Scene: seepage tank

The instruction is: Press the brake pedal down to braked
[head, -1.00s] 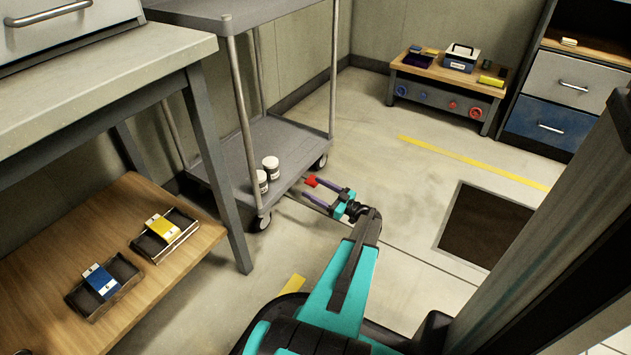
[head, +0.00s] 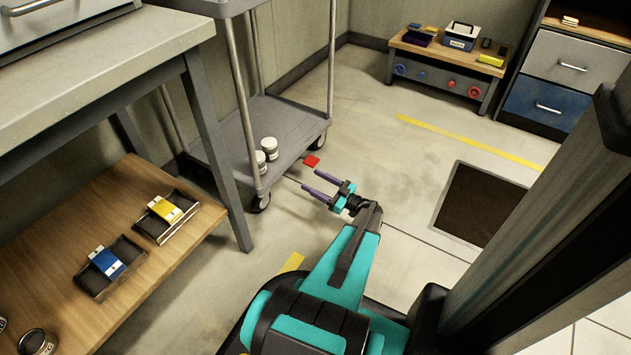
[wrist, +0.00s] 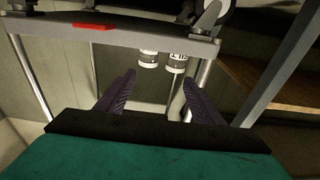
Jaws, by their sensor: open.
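The brake pedal (head: 311,161) is a small flat red plate at the lower front edge of the grey cart (head: 285,124), near a caster. It also shows in the wrist view as a red strip (wrist: 92,27) on the cart's edge, at upper left. My gripper (head: 309,180) has two dark purple fingers, spread apart with nothing between them. In the head view its tips are just short of the pedal, with a visible gap. In the wrist view the gripper (wrist: 158,78) points below and right of the red strip. I cannot tell how far down the pedal is.
Two white jars (head: 265,154) stand on the cart's lower shelf. A workbench (head: 120,70) with a wooden lower shelf is at left. A dark floor panel (head: 480,205) lies to the right. Open floor lies between the cart and the low bench (head: 440,62) at the back.

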